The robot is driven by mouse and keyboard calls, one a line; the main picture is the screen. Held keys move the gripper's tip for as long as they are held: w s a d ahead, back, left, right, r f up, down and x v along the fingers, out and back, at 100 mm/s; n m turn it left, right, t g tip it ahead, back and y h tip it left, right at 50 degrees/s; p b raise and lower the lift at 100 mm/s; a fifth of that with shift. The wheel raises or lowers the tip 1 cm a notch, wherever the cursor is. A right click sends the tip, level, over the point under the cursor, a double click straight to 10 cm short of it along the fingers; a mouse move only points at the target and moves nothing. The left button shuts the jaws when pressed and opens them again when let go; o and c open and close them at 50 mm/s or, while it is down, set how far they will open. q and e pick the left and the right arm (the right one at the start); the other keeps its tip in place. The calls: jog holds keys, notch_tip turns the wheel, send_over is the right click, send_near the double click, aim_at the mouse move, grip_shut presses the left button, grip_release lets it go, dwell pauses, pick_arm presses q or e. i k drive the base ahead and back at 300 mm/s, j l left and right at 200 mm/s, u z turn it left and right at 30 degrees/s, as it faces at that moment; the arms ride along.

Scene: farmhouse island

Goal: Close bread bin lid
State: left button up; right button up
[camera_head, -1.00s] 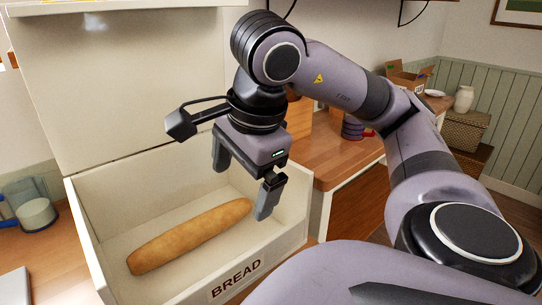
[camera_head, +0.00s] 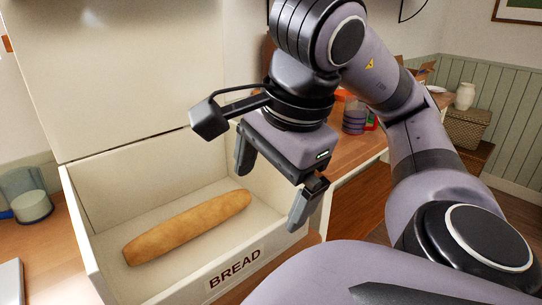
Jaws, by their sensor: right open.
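The cream bread bin (camera_head: 262,238) stands open on the wooden counter, with "BREAD" on its front. Its lid (camera_head: 130,75) stands upright at the back, and its top edge is out of view. A long loaf (camera_head: 188,227) lies inside the bin. My right gripper (camera_head: 276,194) is open and empty, pointing down. In the picture it overlaps the right end of the bin; its exact height above the rim is hard to tell. It appears apart from the lid. My left gripper is out of view.
A clear container with white contents (camera_head: 33,205) stands left of the bin. A wooden counter (camera_head: 358,150) runs behind my right arm, with stacked dark cups (camera_head: 354,118) on it. A wicker basket (camera_head: 466,128) and white vase (camera_head: 465,96) are at the far right.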

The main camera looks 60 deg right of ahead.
aim_at(99, 76)
jog(key=k, duration=1)
